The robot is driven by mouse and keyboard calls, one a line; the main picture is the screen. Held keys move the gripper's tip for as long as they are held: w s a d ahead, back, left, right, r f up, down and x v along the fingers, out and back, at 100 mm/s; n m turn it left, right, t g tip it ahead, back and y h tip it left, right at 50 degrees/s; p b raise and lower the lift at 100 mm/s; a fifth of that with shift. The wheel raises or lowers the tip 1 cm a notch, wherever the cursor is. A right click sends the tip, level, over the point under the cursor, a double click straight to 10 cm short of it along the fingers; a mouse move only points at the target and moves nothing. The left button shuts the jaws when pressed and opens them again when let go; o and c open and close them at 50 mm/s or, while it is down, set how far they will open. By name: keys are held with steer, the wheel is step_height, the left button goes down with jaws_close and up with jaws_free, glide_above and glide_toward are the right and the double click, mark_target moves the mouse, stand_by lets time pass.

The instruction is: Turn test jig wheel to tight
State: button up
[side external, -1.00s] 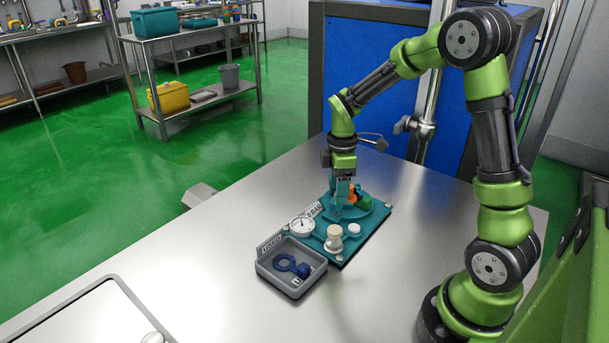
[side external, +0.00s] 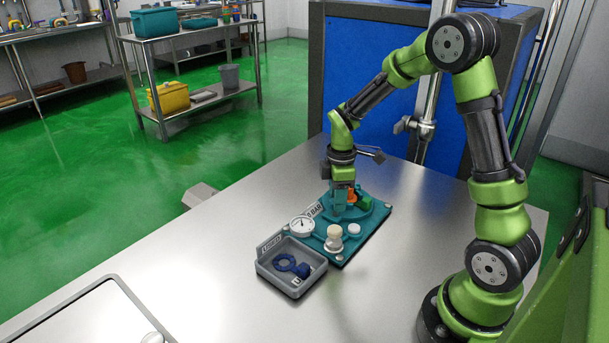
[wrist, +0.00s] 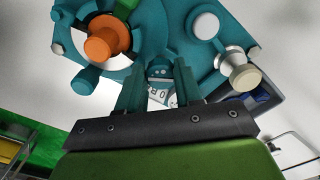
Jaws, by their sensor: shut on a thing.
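The test jig is a teal plate (side external: 345,255) on the steel table. Its wheel is teal with an orange hub (wrist: 105,38), and the hub also shows beside my gripper in the side view (side external: 352,196). My gripper (side external: 340,208) points down at the near left part of the wheel. In the wrist view its two teal fingers (wrist: 157,72) stand on either side of a small teal part at the wheel's rim, and they are shut on it. My fingers hide part of the wheel in the side view. I cannot read a tight mark.
A round white gauge (side external: 301,226), a cream fitting (side external: 334,238) and a white cap (side external: 354,230) stand on the jig. A grey tray (side external: 291,284) with a blue ring-shaped part (side external: 287,263) sits close by.

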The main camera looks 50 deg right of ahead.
steer(key=shift+m, duration=0.4)
steer(key=m, duration=0.4)
steer(key=shift+a+m, duration=0.1)
steer(key=shift+m, duration=0.3)
steer(key=m, duration=0.6)
steer(key=shift+a, duration=0.1)
steer(key=m, duration=0.6)
steer(key=shift+a+m, duration=0.15)
steer(key=shift+m, duration=0.25)
steer(key=m, duration=0.5)
steer(key=shift+w, duration=0.1)
steer(key=shift+m, duration=0.4)
steer(key=o, duration=1)
steer(key=shift+o, duration=0.2)
steer(key=shift+r, duration=0.15)
step_height(320, 180, up, 17)
